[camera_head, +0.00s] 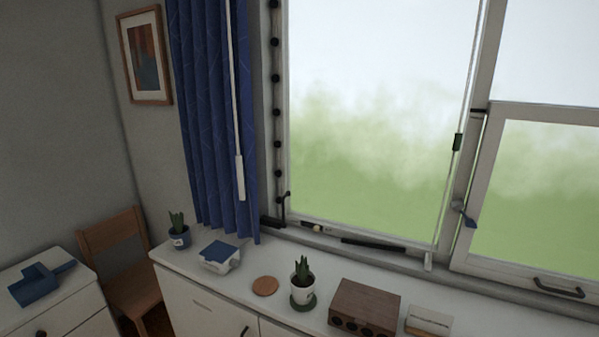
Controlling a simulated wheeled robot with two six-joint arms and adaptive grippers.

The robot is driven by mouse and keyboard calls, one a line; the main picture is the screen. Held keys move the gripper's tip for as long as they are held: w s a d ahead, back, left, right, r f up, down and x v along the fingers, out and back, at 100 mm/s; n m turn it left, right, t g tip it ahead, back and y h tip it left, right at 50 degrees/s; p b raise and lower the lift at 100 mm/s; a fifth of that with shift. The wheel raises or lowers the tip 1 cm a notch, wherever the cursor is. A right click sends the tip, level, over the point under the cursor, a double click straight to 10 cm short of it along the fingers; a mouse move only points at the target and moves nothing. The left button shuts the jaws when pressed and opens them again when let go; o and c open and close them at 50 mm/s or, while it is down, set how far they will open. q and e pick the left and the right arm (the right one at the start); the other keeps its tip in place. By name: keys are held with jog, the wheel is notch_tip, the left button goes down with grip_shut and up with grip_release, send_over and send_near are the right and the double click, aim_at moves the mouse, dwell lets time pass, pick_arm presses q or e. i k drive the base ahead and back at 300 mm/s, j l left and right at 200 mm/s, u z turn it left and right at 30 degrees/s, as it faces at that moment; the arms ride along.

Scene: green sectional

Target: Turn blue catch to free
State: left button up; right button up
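A small blue catch (467,215) sits on the white upright between the large fixed pane and the right-hand window sash (481,185). It has a rounded grey-blue head at upper left and a darker blue lever slanting down to the right. The lever's tip lies over or close to the sash's left edge; I cannot tell whether it touches the frame. The right-hand sash has a dark handle (559,288) on its bottom rail. Neither of my grippers is in view.
A white rod (440,210) hangs just left of the catch. Below, the white counter (250,308) holds a wooden box (364,306), a potted plant (303,282), a round coaster (265,286) and a blue-topped box (220,256). A blue curtain (212,120) hangs at left.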

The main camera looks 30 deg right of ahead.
aim_at(470, 223)
jog(key=z, duration=2.7)
jog(key=j+u, duration=0.4)
jog(key=l, duration=0.1)
